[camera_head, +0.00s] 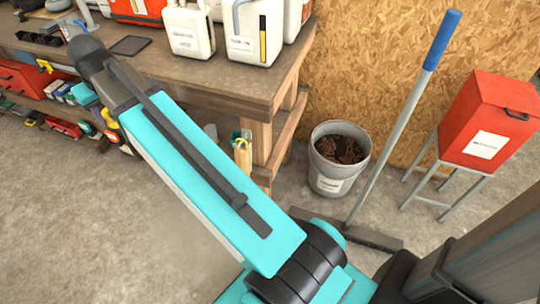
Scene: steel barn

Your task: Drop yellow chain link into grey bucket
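The grey bucket (347,174) stands on the concrete floor right of the workbench, upright and open at the top. It has a white label on its front and dark brown, rusty-looking pieces inside. I cannot make out a yellow chain link for certain. Small yellow items show at the bench's left front edge (45,66) and beside my arm (110,118), too small to identify. My teal arm crosses the view from bottom centre to upper left. My gripper does not show, so what it holds cannot be seen.
A wooden workbench (215,82) carries white jugs (188,30) and a dark flat tablet-like object (130,45). A blue-handled broom (385,130) stands just right of the bucket. A red box (490,110) sits on a grey metal stand. Floor in front of the bench is clear.

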